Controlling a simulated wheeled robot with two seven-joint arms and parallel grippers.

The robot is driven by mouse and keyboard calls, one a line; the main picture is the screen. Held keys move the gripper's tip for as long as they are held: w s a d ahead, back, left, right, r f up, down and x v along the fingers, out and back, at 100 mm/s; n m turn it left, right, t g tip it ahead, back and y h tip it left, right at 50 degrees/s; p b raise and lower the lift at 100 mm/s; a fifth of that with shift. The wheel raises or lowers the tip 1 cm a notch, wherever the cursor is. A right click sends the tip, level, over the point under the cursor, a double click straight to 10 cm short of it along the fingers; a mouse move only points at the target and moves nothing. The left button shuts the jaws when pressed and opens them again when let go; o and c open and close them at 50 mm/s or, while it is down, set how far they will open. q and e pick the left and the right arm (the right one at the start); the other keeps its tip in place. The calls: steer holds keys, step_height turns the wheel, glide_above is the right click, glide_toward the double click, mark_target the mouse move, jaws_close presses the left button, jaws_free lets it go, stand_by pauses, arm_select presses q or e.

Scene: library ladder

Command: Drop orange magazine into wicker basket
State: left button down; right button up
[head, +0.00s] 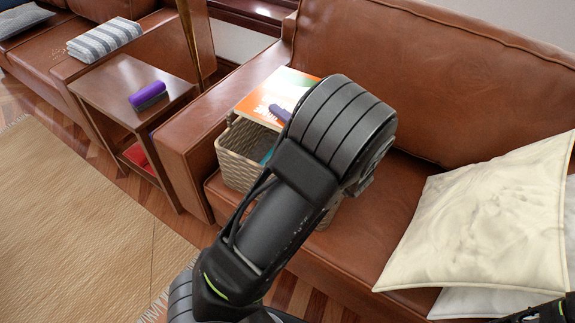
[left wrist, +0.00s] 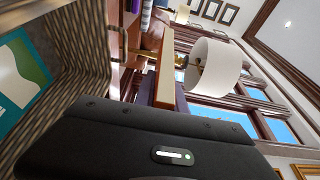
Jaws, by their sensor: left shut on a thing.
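The orange magazine (head: 262,101), with orange, white and green on its cover, is over the back part of the wicker basket (head: 238,155) in the head view. My left gripper (head: 281,112) is shut on the magazine; my dark wrist hides most of its jaws. Whether the magazine touches the basket rim cannot be told. The tan woven basket stands on the brown leather sofa seat, its right part hidden behind my arm. Its woven wall (left wrist: 75,65) also fills the left of the left wrist view.
A teal item (left wrist: 22,75) lies inside the basket. The sofa armrest (head: 200,125) is left of the basket, and cream pillows (head: 485,220) lie right. A side table (head: 110,85) with a purple-and-grey object (head: 148,95) stands farther left.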

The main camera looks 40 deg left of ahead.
arm_select(q)
step_height(320, 180, down, 3)
steer(key=shift+f+b, duration=0.2)
steer(key=shift+b, duration=0.8)
steer(key=c, duration=1.3)
jaws_free()
steer(key=shift+d, duration=0.1)
steer(key=v, duration=0.7)
steer(key=shift+d+p, duration=0.3)
steer(key=shift+p, duration=0.05)
steer(key=shift+s, duration=0.1)
